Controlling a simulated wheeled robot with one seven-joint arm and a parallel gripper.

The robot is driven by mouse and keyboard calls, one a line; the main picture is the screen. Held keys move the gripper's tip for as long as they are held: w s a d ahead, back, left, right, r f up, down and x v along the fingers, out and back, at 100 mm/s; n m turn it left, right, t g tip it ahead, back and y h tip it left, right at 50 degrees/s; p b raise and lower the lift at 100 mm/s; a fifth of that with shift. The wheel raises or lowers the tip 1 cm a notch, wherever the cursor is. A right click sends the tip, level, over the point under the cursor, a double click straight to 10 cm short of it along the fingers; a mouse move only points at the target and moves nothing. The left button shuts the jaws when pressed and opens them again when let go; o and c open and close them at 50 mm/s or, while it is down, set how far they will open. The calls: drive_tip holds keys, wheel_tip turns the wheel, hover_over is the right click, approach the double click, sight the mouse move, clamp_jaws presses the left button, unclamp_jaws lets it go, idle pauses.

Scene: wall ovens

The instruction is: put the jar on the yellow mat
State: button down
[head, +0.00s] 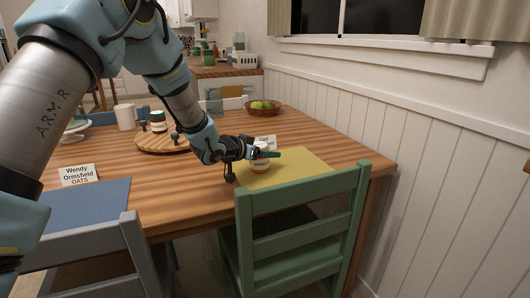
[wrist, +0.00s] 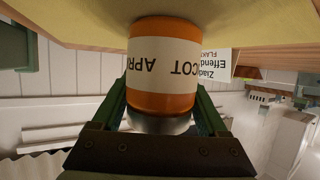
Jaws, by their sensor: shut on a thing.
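The jar (head: 261,166) has orange contents and a pale label; the wrist view shows the jar (wrist: 161,68) with the lettering "APRICOT" upside down in the picture. My gripper (head: 262,154) is shut on it near its lid end, with one finger on each side. The jar is over the left part of the yellow mat (head: 302,163), its base at or very close to the mat. The mat also shows at the top of the wrist view (wrist: 70,22). I cannot tell whether the base touches it.
A green chair (head: 300,205) stands in front of the mat. A name card (head: 265,141) stands behind the jar. A round board (head: 160,143) with another jar (head: 157,121), a white mug (head: 125,117) and a fruit bowl (head: 263,107) are farther back. A blue mat (head: 90,205) lies left.

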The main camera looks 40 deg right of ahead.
unclamp_jaws()
drive_tip(key=shift+f, duration=0.1)
drive_tip(key=shift+r, duration=0.2)
drive_tip(key=v, duration=1.2)
